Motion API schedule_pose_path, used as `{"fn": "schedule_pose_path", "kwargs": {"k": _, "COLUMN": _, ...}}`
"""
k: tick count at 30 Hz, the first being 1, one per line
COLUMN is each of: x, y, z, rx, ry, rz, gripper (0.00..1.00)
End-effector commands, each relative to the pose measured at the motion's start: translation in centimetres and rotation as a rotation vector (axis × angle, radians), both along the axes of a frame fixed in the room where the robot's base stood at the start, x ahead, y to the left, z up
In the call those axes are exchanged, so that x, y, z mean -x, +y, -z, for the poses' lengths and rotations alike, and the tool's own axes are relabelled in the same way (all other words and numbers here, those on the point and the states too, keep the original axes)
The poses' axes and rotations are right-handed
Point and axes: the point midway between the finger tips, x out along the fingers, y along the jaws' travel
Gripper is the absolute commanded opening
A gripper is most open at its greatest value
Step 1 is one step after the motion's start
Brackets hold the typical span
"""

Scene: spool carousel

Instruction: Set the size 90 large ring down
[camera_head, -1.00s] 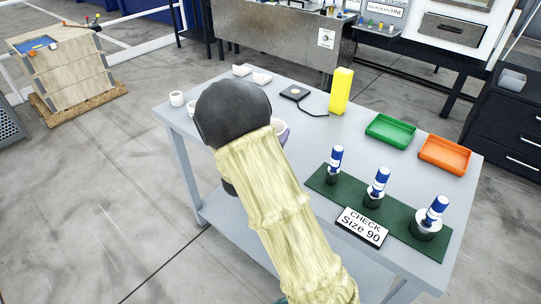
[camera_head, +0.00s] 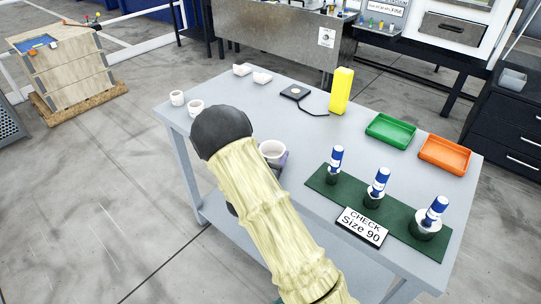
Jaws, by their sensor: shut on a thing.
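A white ring (camera_head: 271,147), wide and cup-like, shows just right of my arm, over the grey table. It is the one in my gripper (camera_head: 284,159), of which only a small purple-grey part shows beside the ring. My sleeved arm and its dark joint hide most of the gripper. The gripper is shut on the ring. I cannot tell whether the ring touches the table top. A sign (camera_head: 362,227) reading "CHECK Size 90" stands at the front edge of a green mat (camera_head: 319,183).
Three blue-and-white posts (camera_head: 380,182) stand on the mat. A green tray (camera_head: 391,131), an orange tray (camera_head: 444,155), a yellow block (camera_head: 341,91) and a small dark device (camera_head: 295,92) lie behind. The table's middle is clear.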

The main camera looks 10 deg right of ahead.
Motion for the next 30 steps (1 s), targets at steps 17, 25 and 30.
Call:
{"fn": "schedule_pose_path", "kwargs": {"k": 17, "x": 0.01, "y": -0.03, "z": 0.91, "rx": 0.0, "ry": -0.001, "rz": 0.0, "gripper": 0.98}}
{"fn": "schedule_pose_path", "kwargs": {"k": 25, "x": 0.01, "y": -0.03, "z": 0.86, "rx": 0.0, "ry": -0.001, "rz": 0.0, "gripper": 0.98}}
{"fn": "schedule_pose_path", "kwargs": {"k": 30, "x": 0.4, "y": 0.36, "z": 0.76, "rx": -0.001, "ry": -0.001, "rz": -0.002, "gripper": 0.98}}
